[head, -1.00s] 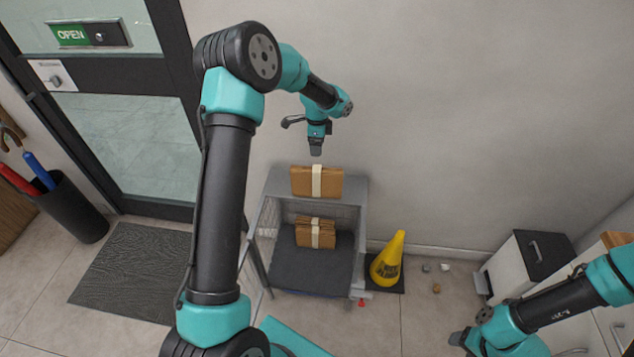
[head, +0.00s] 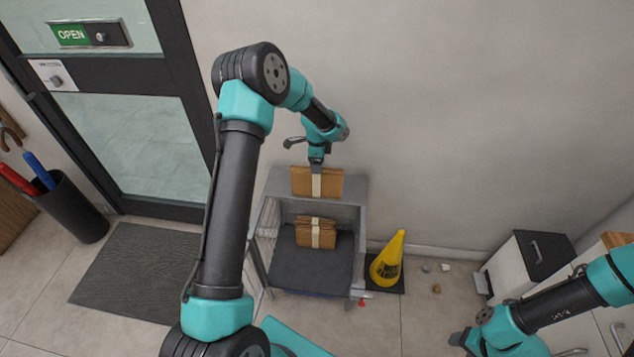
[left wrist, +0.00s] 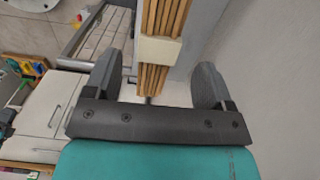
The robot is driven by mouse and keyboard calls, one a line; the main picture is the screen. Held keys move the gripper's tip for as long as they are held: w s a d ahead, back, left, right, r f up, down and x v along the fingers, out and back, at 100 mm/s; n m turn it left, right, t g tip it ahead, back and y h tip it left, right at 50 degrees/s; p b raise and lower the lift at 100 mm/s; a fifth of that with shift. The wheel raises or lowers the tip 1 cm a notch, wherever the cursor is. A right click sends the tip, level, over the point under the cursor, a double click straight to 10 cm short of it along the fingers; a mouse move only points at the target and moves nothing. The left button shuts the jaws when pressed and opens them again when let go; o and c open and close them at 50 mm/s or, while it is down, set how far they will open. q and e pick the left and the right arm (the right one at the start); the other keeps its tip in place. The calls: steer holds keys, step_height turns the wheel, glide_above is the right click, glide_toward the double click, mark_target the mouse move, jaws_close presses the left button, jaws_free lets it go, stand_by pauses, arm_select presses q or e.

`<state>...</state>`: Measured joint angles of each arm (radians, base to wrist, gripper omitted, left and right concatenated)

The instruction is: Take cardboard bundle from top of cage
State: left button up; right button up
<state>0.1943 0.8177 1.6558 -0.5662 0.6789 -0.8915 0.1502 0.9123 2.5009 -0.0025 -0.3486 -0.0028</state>
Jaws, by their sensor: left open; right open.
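A brown cardboard bundle (head: 301,182) with a pale band stands on top of the grey cage (head: 360,188). A second banded bundle (head: 304,232) sits lower, inside the cage. My left gripper (head: 316,168) is directly above the top bundle, pointing down. In the left wrist view the open fingers (left wrist: 153,85) are on either side of the bundle's layered edge (left wrist: 160,75), with gaps showing on both sides. My right gripper (head: 462,340) is low at the lower right, away from the cage.
A yellow cone (head: 388,260) stands right of the cage, with small litter (head: 437,288) on the floor beyond it. A wall is close behind the cage. A door, a dark mat (head: 135,270) and an umbrella stand (head: 72,208) are at left. White cabinets (head: 525,262) are at right.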

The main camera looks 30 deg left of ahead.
arm_select(q)
step_height(320, 180, down, 4)
steer(key=shift+s+f, duration=0.1)
steer(key=shift+s, duration=0.05)
stand_by(0.5)
jaws_close()
stand_by(0.5)
steer(key=shift+r, duration=0.5)
step_height(320, 180, up, 3)
steer(key=shift+f, duration=0.1)
steer(key=s+d+r, duration=0.1)
steer(key=s+d, duration=0.7)
steer(key=s, duration=0.5)
steer(key=shift+s+d+r, duration=0.15)
steer(key=shift+s+d, duration=0.05)
steer(key=shift+s, duration=0.1)
